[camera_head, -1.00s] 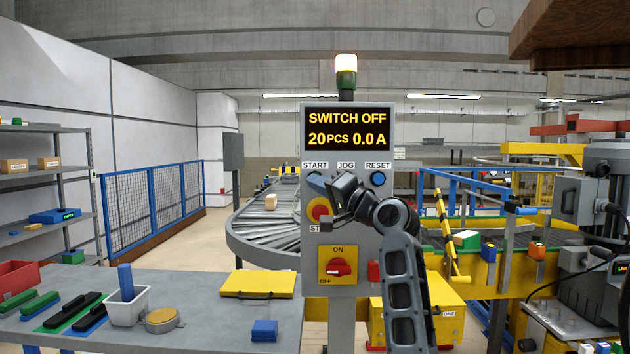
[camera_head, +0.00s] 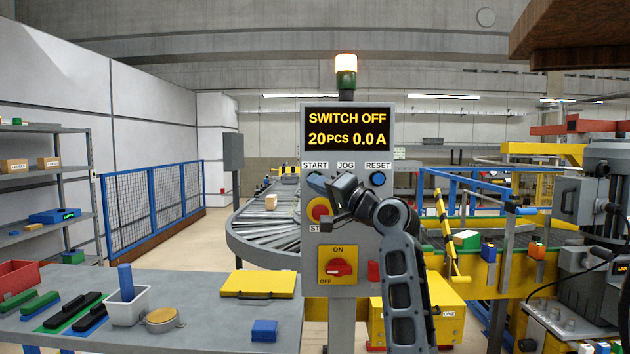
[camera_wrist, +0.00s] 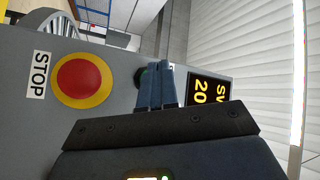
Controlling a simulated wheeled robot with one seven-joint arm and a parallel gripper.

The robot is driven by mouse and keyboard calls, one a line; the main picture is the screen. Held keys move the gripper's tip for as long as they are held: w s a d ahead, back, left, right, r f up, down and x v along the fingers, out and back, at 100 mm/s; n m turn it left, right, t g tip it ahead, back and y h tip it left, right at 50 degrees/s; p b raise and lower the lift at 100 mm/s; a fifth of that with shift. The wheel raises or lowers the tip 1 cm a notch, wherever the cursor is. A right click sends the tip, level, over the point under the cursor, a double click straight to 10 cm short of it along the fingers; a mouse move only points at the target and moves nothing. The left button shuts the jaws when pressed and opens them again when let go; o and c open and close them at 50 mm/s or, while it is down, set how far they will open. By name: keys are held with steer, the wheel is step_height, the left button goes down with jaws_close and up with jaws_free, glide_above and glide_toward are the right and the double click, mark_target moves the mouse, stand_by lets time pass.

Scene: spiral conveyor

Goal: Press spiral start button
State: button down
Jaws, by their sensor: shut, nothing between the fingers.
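The grey control panel (camera_head: 377,225) stands ahead, with a START label (camera_head: 314,165) at its upper left. In the wrist view the green start button (camera_wrist: 140,78) shows only in part, beside and behind my fingertips. My gripper (camera_head: 314,182) is shut and empty, in front of the panel just below the START label, and hides the button in the head view. Its blue fingers also show in the wrist view (camera_wrist: 158,72). I cannot tell whether they touch the button. The display (camera_head: 347,129) reads "SWITCH OFF", "20 PCS", "0.0 A".
The red stop button (camera_head: 319,211) on its yellow ring sits below my gripper. A red ON/OFF rotary switch (camera_head: 338,268) is lower down. The blue RESET button (camera_head: 377,178) is to the right. A grey table (camera_head: 200,320) stands at left, a roller conveyor (camera_head: 262,245) behind the panel.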

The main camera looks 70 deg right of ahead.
steer(key=shift+d, duration=0.1)
steer(key=shift+w+d, duration=0.2)
steer(key=shift+d, duration=0.1)
steer(key=shift+w+d, duration=0.15)
steer(key=shift+d, duration=0.25)
stand_by(0.9)
steer(key=shift+a, duration=0.1)
steer(key=shift+s+a, duration=0.35)
steer(key=shift+a, duration=0.3)
steer(key=a, duration=0.1)
steer(key=s+a+p, duration=0.1)
steer(key=a, duration=0.1)
steer(key=s+a, duration=0.1)
steer(key=shift+a+p, duration=0.35)
steer(key=shift+p, duration=0.05)
stand_by(1.0)
